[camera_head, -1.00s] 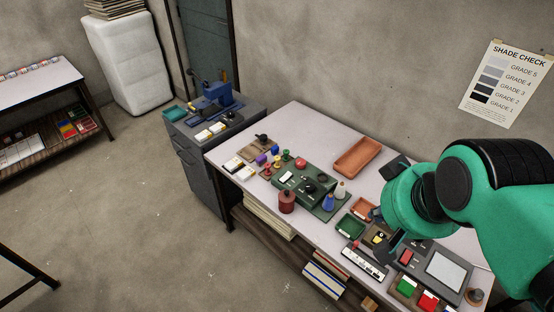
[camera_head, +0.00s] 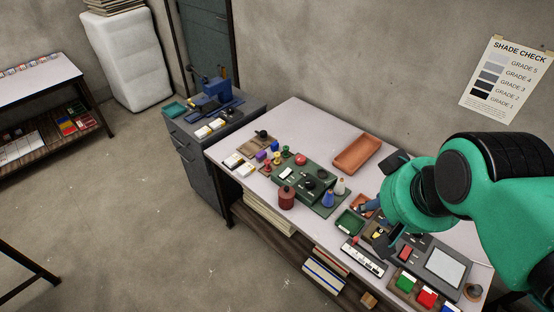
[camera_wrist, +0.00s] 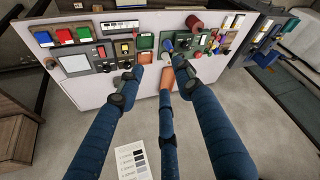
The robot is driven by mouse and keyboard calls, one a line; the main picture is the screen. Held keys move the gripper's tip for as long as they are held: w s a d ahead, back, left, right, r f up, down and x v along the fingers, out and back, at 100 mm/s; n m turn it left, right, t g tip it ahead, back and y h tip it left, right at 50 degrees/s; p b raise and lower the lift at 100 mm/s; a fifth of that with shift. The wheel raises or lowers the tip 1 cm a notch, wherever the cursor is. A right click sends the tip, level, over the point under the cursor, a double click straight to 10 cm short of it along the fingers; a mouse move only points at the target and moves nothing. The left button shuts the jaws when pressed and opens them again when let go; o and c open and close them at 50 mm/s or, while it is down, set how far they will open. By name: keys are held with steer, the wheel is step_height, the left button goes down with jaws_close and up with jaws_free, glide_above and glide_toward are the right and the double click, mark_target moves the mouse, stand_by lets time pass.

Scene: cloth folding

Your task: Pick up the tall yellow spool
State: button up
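A small yellow piece (camera_head: 277,158) stands among the coloured spools at the left part of the table in the head view. It is too small to tell its height. Another yellow patch (camera_head: 377,235) shows in a dark tray beside my gripper (camera_head: 376,224), and in the wrist view (camera_wrist: 124,47). I cannot tell which of them is the tall yellow spool. My gripper hangs over the right part of the table, well right of the spool cluster, partly hidden by my arm. In the wrist view its blue fingers (camera_wrist: 160,62) are spread, with nothing held between them.
A dark green block (camera_head: 303,187), a dark red canister (camera_head: 286,197) and blue and white cones stand mid-table. An orange tray (camera_head: 357,154) lies at the back. A grey-screened device (camera_head: 445,267) and coloured bins crowd the right. The table's far left corner is bare.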

steer(key=w+a+r+n+y, duration=0.1)
steer(key=w+a, duration=0.1)
steer(key=w, duration=0.7)
steer(key=w+a+r+n, duration=0.1)
steer(key=w+a+n, duration=0.1)
steer(key=w, duration=0.6)
steer(key=n+g+y+p, duration=0.2)
steer(key=n, duration=0.4)
glide_above(278, 154)
steer(key=s+d, duration=0.3)
steer(key=d, duration=0.1)
step_height(278, 154, down, 36)
steer(key=shift+s+a+r, duration=0.15)
steer(key=shift+s, duration=0.05)
steer(key=shift+s+b+x, duration=0.2)
steer(key=shift+b+x, duration=0.4)
steer(key=shift+x, duration=3.7)
steer(key=shift+a, duration=0.1)
